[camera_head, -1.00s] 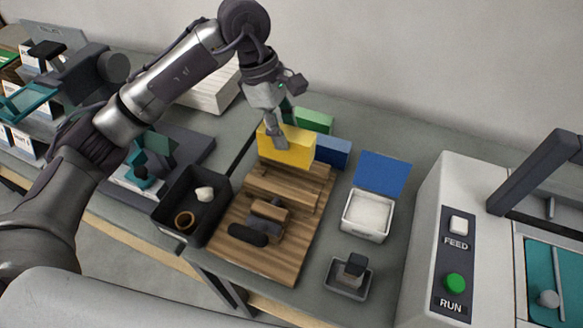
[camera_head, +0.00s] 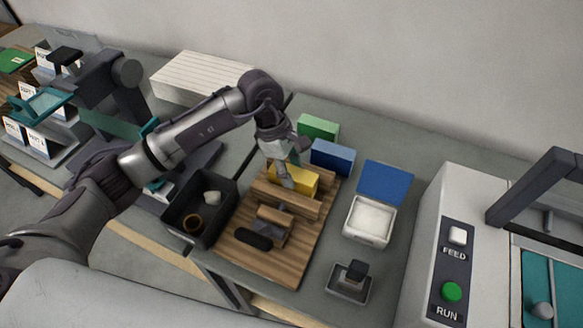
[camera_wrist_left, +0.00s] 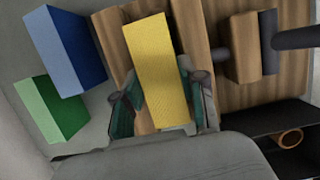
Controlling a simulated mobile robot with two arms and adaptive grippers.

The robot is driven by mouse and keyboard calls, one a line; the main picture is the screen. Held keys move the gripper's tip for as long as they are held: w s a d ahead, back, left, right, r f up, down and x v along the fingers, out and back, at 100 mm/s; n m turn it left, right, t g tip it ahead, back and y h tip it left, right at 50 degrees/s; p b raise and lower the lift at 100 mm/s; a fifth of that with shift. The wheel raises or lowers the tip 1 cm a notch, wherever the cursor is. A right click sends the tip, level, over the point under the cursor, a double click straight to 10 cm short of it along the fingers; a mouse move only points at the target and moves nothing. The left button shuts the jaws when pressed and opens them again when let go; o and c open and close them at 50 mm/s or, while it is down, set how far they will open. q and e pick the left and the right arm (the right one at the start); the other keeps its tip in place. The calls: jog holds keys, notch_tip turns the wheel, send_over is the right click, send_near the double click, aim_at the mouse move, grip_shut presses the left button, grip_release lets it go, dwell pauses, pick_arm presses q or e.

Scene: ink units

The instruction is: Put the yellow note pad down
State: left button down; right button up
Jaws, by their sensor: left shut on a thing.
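The yellow note pad (camera_head: 304,180) is at the back of the wooden stand (camera_head: 277,262), and its lower part is hidden behind a wooden rail. My left gripper (camera_head: 285,176) comes down on it from above and is shut on it. In the left wrist view the yellow pad (camera_wrist_left: 158,65) lies between the two fingers of the left gripper (camera_wrist_left: 163,106), over the wood. I cannot tell whether its underside touches the stand. My right gripper is not in view.
A blue block (camera_head: 333,157) and a green block (camera_head: 318,128) stand behind the wooden stand. A dark bin (camera_head: 222,222) with a ring is to its left. An open white box (camera_head: 369,221) and a small stamp tray (camera_head: 350,283) are to its right, before the FEED/RUN machine (camera_head: 430,255).

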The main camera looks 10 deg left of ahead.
pick_arm(q)
jog(key=shift+f, duration=0.2)
jog(key=c, duration=0.7)
grip_release()
jog(key=shift+o, duration=0.2)
jog(key=shift+r, duration=0.15)
jog(key=shift+r, duration=0.2)
jog(key=b+v, duration=0.3)
jog(key=v, duration=0.8)
jog(key=shift+r, duration=0.35)
